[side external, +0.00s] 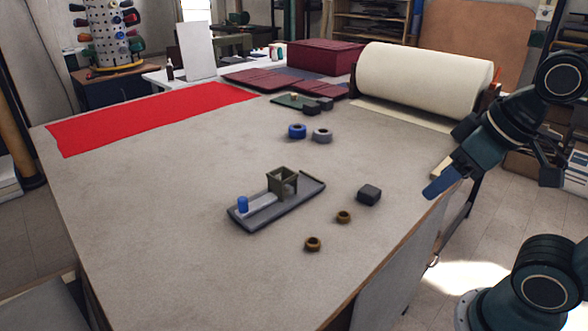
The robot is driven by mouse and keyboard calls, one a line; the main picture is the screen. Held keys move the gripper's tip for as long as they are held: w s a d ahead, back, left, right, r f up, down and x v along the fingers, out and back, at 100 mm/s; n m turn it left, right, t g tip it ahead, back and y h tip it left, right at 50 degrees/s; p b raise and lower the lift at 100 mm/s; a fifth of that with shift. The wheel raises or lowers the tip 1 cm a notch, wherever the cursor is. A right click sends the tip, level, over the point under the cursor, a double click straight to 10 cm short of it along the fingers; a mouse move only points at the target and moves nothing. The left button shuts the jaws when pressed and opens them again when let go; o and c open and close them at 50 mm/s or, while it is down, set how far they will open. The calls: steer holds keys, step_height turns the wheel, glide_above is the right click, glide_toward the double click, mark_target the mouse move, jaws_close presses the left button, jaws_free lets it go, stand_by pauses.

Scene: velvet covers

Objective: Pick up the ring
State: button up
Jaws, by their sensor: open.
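Several ring-shaped pieces lie on the table, and I cannot tell which one the task means. A small brass ring (343,217) and another brass ring (313,244) lie near the front right. A blue ring (297,131) and a grey ring (322,135) lie side by side farther back. My gripper (433,182) is open and empty at the table's right edge, with one blue finger and one pale finger showing. It is apart from all the rings, to the right of the brass ones.
A dark grey block (369,195) lies between the brass rings and my gripper. A grey tray (270,212) holds a blue cylinder (243,204) and an open square frame (282,182). A cream fabric roll (425,80) and red cloth (150,118) lie behind. The table's front left is clear.

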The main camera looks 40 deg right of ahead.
steer(key=m+g, duration=0.6)
steer(key=m, duration=1.1)
glide_above(344, 214)
step_height(344, 214, down, 7)
steer(key=shift+a+f, duration=0.15)
steer(key=shift+a, duration=0.1)
steer(key=shift+f, duration=4.3)
steer(key=shift+f, duration=0.1)
steer(key=shift+d+f, duration=0.2)
steer(key=shift+f, duration=2.35)
